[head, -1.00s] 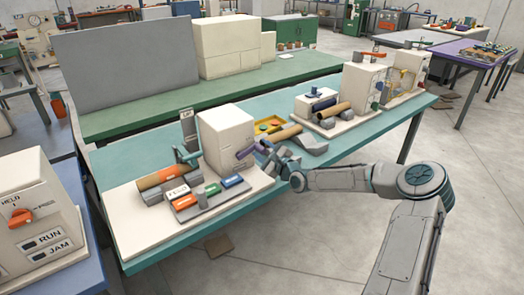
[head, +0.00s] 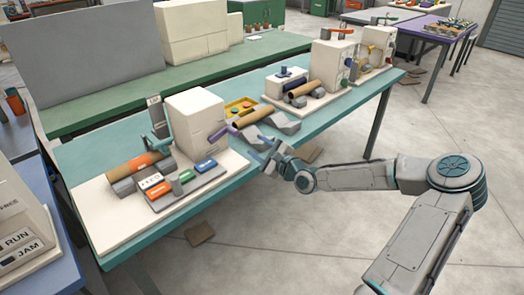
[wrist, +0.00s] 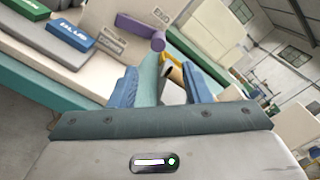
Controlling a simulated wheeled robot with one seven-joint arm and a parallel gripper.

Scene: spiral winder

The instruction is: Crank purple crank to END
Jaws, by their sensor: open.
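The purple crank (head: 217,134) sticks out from the right side of the cream machine box (head: 196,122). In the wrist view the purple crank (wrist: 138,27) shows as a bar at the top, with a rounded purple end pointing down between and beyond my fingers. My gripper (head: 266,152) is open and empty, to the right of the crank in the head view and apart from it. In the wrist view my gripper (wrist: 160,85) has its two blue fingers spread. A small label plate (wrist: 108,36) is beside the crank; I cannot read it reliably.
The box stands on a cream base on a teal table (head: 110,145). An orange-banded roll (head: 140,166) and colored label blocks (head: 184,176) are in front. A yellow tray (head: 240,107) and brown roll (head: 252,116) lie behind.

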